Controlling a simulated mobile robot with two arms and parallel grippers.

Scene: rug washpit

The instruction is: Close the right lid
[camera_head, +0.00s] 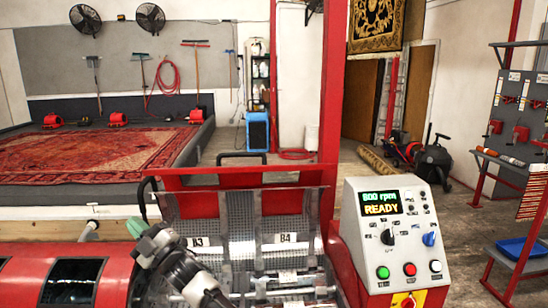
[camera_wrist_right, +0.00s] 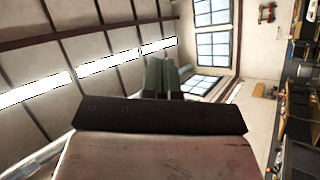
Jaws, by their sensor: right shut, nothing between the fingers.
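The right lid (camera_head: 240,180) stands raised at the back of the red machine in the head view. It has a red frame and a black handle (camera_head: 242,156) on its top edge. Below it the opening shows perforated metal and the labels B3 and B4. My right gripper (camera_head: 137,228) is in front of the lid's left side, with green fingertips pointing up and left. It is shut and empty, and I cannot tell whether it touches anything. In the wrist view its fingers (camera_wrist_right: 162,76) are together against the ceiling. My left gripper is not in view.
A red curved cover with dark windows (camera_head: 72,282) lies at the lower left. A red rug (camera_head: 85,155) lies behind.

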